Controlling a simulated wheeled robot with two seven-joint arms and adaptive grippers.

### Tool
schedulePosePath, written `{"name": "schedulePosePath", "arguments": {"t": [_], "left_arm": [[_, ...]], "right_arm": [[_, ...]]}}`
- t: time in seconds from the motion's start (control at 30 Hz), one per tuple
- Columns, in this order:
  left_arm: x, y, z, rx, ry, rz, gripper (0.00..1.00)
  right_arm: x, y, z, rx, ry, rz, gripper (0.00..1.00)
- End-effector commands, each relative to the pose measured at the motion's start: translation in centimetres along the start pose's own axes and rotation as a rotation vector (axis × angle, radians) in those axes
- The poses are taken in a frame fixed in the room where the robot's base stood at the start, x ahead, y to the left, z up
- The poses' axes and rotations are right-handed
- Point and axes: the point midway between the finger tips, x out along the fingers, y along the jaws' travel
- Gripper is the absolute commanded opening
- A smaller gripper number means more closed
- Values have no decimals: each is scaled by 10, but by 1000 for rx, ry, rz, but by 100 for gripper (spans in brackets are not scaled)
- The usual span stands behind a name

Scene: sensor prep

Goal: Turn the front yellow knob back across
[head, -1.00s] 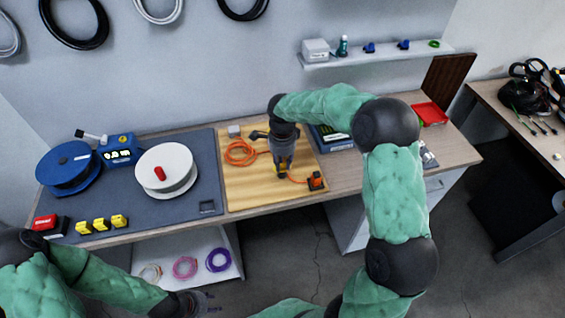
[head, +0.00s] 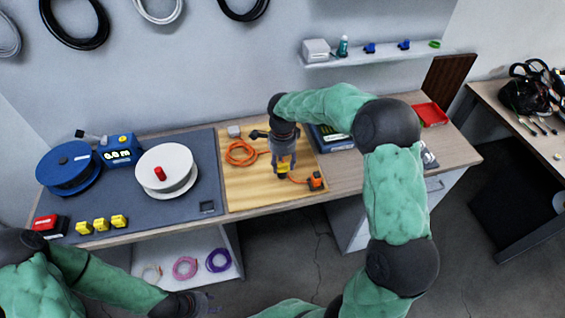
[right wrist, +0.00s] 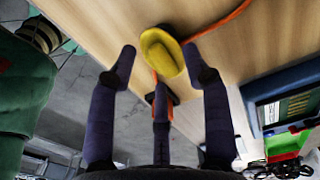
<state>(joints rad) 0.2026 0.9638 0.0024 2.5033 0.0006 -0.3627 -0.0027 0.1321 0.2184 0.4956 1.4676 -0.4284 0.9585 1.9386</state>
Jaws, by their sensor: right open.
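The yellow knob (right wrist: 160,52) lies ahead of my right gripper (right wrist: 160,62) in the right wrist view, with orange cable running from it on both sides. My right gripper is open, its dark fingers spread on either side of the knob with visible gaps. In the head view my right gripper (head: 283,160) points down over the wooden board (head: 240,190), and the knob (head: 281,175) shows partly between its fingers. The knob's underside is hidden. My left gripper (head: 203,301) is low at the bottom edge, in front of the bench; its fingers are too unclear to read.
An orange cable coil (head: 240,153) lies left of my right gripper, and an orange-black box (head: 316,181) sits to its right. A white reel (head: 167,172), a blue reel (head: 68,168) and several yellow blocks (head: 101,224) stand on the dark mat (head: 130,206).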

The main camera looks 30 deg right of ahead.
Motion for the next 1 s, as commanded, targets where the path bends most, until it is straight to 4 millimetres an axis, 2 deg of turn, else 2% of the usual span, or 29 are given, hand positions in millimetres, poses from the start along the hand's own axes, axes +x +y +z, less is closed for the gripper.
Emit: {"name": "schedulePosePath", "arguments": {"t": [0.17, 0.4, 0.6, 0.8, 1.0], "left_arm": [[0, 0, 0, 0, 0, 0, 40], [0, 0, 0, 0, 0, 0, 40], [0, 0, 0, 0, 0, 0, 40], [0, 0, 0, 0, 0, 0, 40], [0, 0, 0, 0, 0, 0, 40]], "right_arm": [[-26, -2, 0, 0, -1, -8, 49], [-73, -1, 1, 0, -1, -5, 49], [-103, -1, 0, 0, 0, -3, 49], [-116, 0, 0, 0, -1, -2, 49], [-117, 0, 0, 0, -1, -2, 49]]}}
